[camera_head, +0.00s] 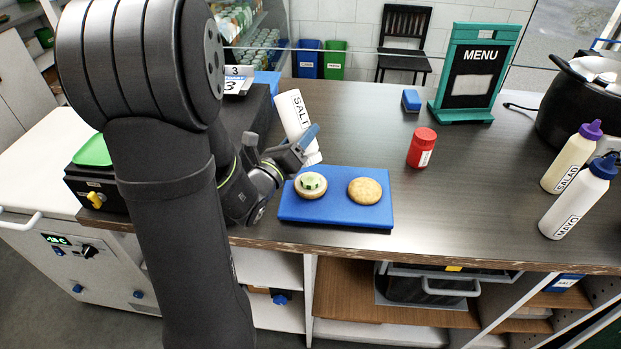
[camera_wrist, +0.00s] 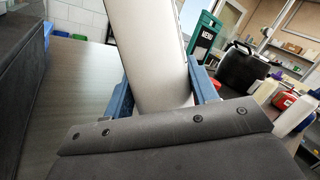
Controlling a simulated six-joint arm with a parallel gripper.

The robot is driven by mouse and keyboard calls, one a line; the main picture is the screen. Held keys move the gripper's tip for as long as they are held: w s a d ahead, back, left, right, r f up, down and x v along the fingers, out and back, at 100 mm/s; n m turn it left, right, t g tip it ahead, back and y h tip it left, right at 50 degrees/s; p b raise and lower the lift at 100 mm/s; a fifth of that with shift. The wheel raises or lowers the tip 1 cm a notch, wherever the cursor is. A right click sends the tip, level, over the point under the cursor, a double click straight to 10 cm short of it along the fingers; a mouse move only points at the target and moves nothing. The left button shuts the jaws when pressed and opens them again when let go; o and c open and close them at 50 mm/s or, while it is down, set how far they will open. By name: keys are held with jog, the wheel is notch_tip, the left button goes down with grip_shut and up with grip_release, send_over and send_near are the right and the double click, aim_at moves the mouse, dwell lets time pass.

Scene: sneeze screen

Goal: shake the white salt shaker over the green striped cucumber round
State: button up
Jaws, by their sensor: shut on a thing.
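The white salt shaker (camera_head: 293,117), labelled SALT, is held tilted above the counter, just behind the blue board (camera_head: 335,212). My gripper (camera_head: 300,142) is shut on it, with blue fingers on either side of its body. In the wrist view the shaker (camera_wrist: 152,50) stands between the two blue fingers of my gripper (camera_wrist: 163,97). The green striped cucumber round (camera_head: 311,184) lies on a round bun half on the left of the board, below and in front of the shaker. The shaker's lower end is partly hidden by my gripper.
A second bun piece (camera_head: 364,191) lies on the board's right. A red shaker (camera_head: 422,147), a blue block (camera_head: 411,100) and a green MENU stand (camera_head: 475,75) are behind. SALAD (camera_head: 571,158) and MAYO (camera_head: 578,198) bottles stand at the right near a black pot (camera_head: 585,110).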

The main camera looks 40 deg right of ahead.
aim_at(296, 129)
jog(key=shift+r, duration=1.8)
jog(key=shift+f, duration=1.8)
jog(key=shift+r, duration=0.15)
jog(key=shift+r, duration=1.65)
